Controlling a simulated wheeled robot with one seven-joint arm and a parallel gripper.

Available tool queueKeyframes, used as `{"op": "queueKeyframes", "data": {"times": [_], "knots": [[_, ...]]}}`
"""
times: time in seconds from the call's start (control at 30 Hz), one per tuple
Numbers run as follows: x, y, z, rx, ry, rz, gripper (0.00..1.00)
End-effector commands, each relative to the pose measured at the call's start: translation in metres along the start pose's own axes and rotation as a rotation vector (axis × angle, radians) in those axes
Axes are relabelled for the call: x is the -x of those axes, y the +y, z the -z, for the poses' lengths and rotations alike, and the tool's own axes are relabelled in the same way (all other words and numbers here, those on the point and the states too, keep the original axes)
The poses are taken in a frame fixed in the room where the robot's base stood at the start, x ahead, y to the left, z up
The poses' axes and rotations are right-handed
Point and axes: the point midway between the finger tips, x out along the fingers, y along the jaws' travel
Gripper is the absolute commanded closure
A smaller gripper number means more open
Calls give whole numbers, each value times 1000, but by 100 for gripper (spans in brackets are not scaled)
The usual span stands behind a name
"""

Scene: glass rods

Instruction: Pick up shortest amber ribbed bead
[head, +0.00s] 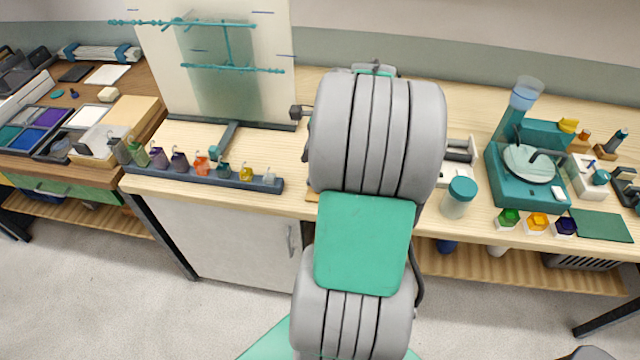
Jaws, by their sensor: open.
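A dark rack (215,185) along the table's front left holds a row of small coloured pieces, several with thin hooks on top. Among them are a yellow-amber piece (246,174) and a taller orange piece (202,164). Another amber piece (537,222) sits on a white block at the right, between a green and a dark purple one. I cannot tell from here which of these are ribbed beads. My arm rises through the middle of the head view and covers the table's centre. My gripper is hidden behind it.
A pale upright panel (270,50) with teal bars stands behind the rack. A teal machine with a round plate (530,163) stands at the right. A teal-lidded jar (459,197) stands right of my arm. Paint trays (45,117) fill the left bench.

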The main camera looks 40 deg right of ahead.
Motion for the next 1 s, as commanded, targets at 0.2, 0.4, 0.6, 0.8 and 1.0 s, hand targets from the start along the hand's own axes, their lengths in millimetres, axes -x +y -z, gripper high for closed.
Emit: {"op": "queueKeyframes", "data": {"times": [0.2,0.4,0.6,0.8,1.0], "knots": [[-5,-3,63,-412,-65,8,45],[-32,-3,62,-423,-65,8,45],[-66,-3,63,-421,-65,6,45],[-79,-4,64,-420,-63,11,45],[-79,-4,64,-420,-63,11,52]]}}
